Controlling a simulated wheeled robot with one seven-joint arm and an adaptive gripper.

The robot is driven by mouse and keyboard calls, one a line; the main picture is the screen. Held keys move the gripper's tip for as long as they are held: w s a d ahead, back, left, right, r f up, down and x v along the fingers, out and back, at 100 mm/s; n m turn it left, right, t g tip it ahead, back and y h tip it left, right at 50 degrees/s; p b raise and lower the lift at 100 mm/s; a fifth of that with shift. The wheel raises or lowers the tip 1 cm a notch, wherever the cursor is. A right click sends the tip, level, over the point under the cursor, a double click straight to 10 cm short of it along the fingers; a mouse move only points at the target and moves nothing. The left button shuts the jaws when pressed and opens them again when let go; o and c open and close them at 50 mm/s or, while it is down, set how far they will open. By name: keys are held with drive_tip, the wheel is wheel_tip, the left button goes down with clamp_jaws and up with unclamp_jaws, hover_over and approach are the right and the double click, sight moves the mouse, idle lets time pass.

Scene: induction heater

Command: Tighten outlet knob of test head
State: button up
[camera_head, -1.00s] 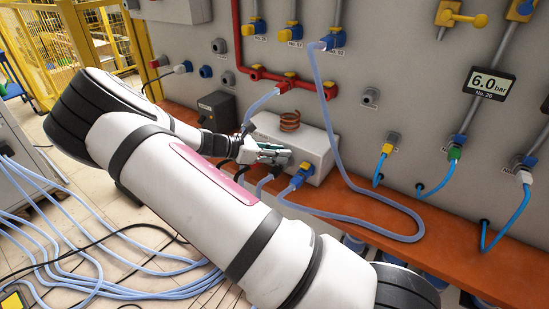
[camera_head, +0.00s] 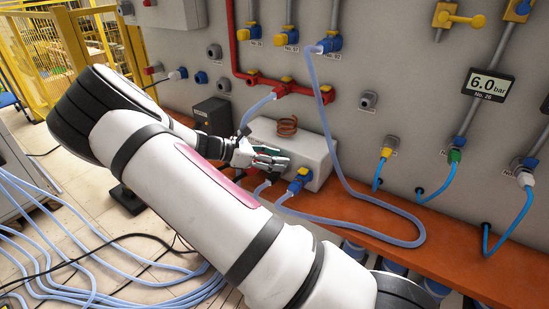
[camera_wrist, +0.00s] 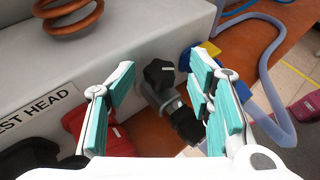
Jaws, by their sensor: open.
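The test head is a pale grey box (camera_head: 318,155) on the orange ledge, with a copper coil (camera_head: 288,126) on top. In the wrist view its face (camera_wrist: 150,25) carries a label ending in "EST HEAD". A black knob (camera_wrist: 158,72) sits on a grey fitting at its lower edge. My gripper (camera_wrist: 162,80) is open, with one teal-padded finger on each side of this knob in the picture; contact cannot be told. In the head view my gripper (camera_head: 268,160) is at the front of the box and hides part of it.
A blue connector with a yellow part (camera_head: 298,178) and a hose is close to my gripper's right. A looping hose (camera_head: 345,165) crosses the ledge (camera_head: 450,240). The panel wall stands behind.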

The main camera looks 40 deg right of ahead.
drive_tip(key=v, duration=0.8)
idle(0.4)
